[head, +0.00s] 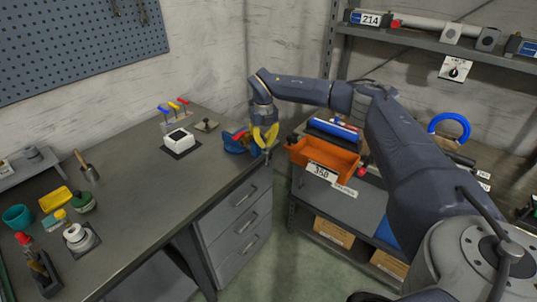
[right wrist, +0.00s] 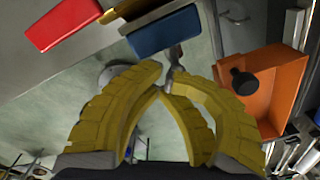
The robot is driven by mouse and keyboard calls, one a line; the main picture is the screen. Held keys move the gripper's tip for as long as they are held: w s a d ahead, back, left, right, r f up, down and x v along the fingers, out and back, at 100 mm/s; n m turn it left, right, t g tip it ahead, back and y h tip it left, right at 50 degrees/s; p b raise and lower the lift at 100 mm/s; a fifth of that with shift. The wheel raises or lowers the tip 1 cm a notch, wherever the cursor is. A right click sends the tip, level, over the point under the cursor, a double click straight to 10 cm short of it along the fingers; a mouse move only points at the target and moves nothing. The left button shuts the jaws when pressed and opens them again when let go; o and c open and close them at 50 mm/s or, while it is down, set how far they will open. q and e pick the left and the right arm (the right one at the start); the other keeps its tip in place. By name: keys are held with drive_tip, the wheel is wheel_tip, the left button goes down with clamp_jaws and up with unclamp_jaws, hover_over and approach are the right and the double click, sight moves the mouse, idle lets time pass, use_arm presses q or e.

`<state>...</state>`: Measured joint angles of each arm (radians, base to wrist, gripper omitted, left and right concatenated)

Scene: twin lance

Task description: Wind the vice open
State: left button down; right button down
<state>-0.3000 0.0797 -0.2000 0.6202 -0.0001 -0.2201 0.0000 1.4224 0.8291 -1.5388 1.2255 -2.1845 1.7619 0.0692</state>
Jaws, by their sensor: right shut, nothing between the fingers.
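The vice (head: 236,144) is at the right end of the workbench, blue with a red part on top. My right gripper (head: 266,142) is just to its right, by the bench edge, with yellow fingers pointing down. In the right wrist view the vice shows as a blue block (right wrist: 163,34). A grey metal piece, perhaps its handle (right wrist: 174,58), sticks out below the block, close to the fingertips. The right gripper's fingers (right wrist: 164,88) meet at their tips with nothing held. I cannot tell whether they touch the metal piece. My left gripper is in neither view.
The workbench (head: 150,205) holds a white box (head: 177,139) and several tools at the left. A red block (right wrist: 64,26) shows at the wrist view's upper left. An orange bin (head: 325,157) on a shelf unit stands right of the gripper, across a gap.

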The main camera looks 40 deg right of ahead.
drive_tip(key=shift+d+f, duration=0.35)
drive_tip(key=shift+d, duration=0.35)
idle(0.7)
drive_tip(key=shift+w+d+f, duration=0.25)
drive_tip(key=shift+d, duration=0.35)
drive_tip(key=shift+w+d+f, duration=0.2)
drive_tip(key=shift+d+f, duration=0.05)
drive_tip(key=shift+d, duration=0.35)
idle(0.8)
drive_tip(key=shift+w+d, duration=0.1)
drive_tip(key=shift+d, duration=0.1)
drive_tip(key=shift+d+f, duration=0.45)
drive_tip(key=shift+d, duration=0.1)
idle(1.0)
drive_tip(key=shift+a+r, duration=0.1)
drive_tip(key=shift+r, duration=0.05)
wheel_tip(320, 180, up, 10)
drive_tip(key=a, duration=0.1)
drive_tip(key=shift+r, duration=0.2)
idle(1.3)
drive_tip(key=shift+w, duration=0.1)
